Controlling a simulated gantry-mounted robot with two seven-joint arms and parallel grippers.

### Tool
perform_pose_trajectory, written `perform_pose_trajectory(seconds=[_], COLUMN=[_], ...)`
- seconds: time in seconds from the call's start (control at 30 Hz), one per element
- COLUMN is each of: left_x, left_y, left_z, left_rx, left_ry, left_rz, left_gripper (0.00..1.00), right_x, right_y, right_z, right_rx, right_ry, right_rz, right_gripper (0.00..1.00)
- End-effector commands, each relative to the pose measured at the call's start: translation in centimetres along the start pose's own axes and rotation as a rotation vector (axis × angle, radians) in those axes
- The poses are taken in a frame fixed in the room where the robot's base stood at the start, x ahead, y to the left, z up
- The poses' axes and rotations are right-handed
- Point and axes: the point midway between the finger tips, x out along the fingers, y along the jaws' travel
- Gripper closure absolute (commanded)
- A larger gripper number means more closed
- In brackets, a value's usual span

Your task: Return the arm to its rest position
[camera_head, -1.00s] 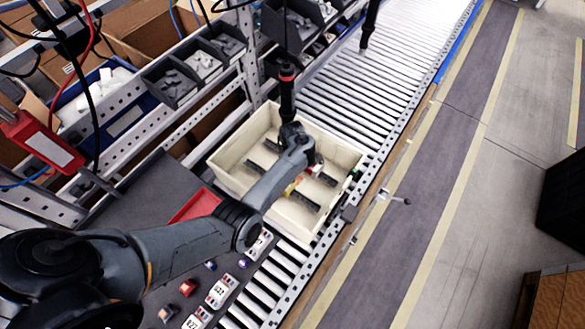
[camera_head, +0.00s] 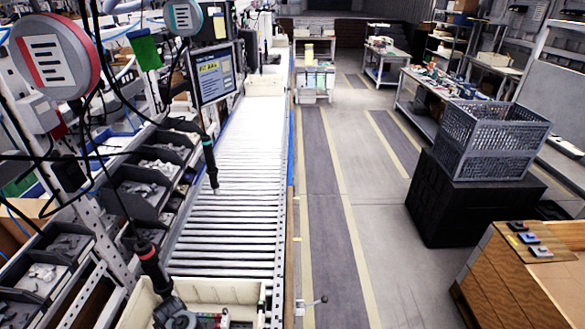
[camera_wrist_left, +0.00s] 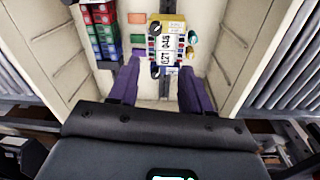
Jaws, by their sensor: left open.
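My left gripper (camera_wrist_left: 160,78) is open in the left wrist view, its two purple fingers spread apart. It points into a cream tote (camera_wrist_left: 249,72). A yellow-and-white labelled module (camera_wrist_left: 167,40) lies beyond and between the fingertips; whether they touch it I cannot tell. In the head view only a dark part of my left arm shows at the bottom left, beside the tote (camera_head: 137,302). A red-and-black screwdriver (camera_head: 152,262) hangs close to that arm part. My right gripper is in neither view.
Red and green blocks (camera_wrist_left: 103,32) sit in the tote's upper left corner. A second screwdriver (camera_head: 209,160) hangs over the roller conveyor (camera_head: 225,215). Parts bins (camera_head: 140,190) line the left. The floor aisle (camera_head: 375,240) is clear; a grey crate (camera_head: 490,140) stands right.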

Motion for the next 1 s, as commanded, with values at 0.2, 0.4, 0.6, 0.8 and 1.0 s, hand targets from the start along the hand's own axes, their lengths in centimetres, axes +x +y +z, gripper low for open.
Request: perform_pose_trajectory(seconds=[0.2,0.4,0.6,0.8,1.0], left_x=[-2.7,-7.8,-13.8,-18.5,-20.0], left_y=[-5.1,-11.1,-17.3,-21.5,-22.7], left_z=[0.6,4.7,9.9,13.3,14.3], left_rx=[0.412,0.876,1.287,1.54,1.613], left_ry=[0.075,0.131,0.163,0.181,0.187], left_rz=[0.073,0.126,0.17,0.205,0.219], left_gripper=[0.52,0.52,0.52,0.52,0.52], right_x=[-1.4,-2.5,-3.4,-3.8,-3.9], right_y=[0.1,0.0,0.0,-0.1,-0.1], right_z=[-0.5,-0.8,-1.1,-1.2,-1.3], right_rx=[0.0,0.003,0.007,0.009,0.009], right_ry=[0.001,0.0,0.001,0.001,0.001], right_rz=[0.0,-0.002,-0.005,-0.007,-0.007], right_gripper=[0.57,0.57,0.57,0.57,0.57])
